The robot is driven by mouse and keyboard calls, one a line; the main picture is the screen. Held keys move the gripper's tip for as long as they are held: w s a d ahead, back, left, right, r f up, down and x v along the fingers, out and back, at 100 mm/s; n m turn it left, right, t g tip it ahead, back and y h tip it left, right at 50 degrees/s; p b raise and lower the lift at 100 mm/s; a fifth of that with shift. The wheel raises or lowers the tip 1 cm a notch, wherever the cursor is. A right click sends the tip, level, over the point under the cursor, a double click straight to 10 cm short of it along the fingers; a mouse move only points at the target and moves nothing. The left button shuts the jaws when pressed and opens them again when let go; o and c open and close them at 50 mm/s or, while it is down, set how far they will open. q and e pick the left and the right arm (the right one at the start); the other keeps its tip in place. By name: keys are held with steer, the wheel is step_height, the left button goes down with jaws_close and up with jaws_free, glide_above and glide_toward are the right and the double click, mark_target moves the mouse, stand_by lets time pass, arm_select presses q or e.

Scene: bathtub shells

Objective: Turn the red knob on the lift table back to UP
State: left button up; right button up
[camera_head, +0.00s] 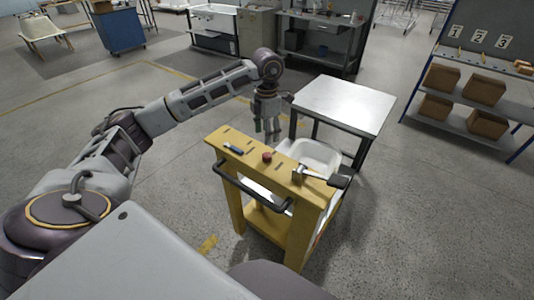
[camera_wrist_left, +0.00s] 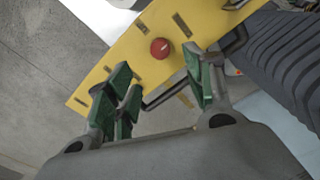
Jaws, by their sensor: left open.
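The red knob (camera_head: 267,156) sits on the top panel of the yellow lift table (camera_head: 225,140). In the left wrist view the knob (camera_wrist_left: 160,47) is round, with a small pale mark on its face, among several dark label plates too small to read. My left gripper (camera_head: 268,125) hangs beyond the panel's far side in the head view, pointing down. In the wrist view its green-padded fingers (camera_wrist_left: 163,85) are spread apart and empty. The knob shows beyond the gap between them, untouched. My right gripper is not in view.
A white-topped table (camera_head: 345,103) is just beyond. Shelves with cardboard boxes (camera_head: 485,88) stand at right. Floor at left is open.

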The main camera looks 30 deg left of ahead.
mark_target(267, 155)
arm_select(q)
step_height(267, 155, down, 11)
steer(key=shift+r+p, duration=0.15)
steer(key=shift+p, duration=0.6)
steer(key=c, duration=1)
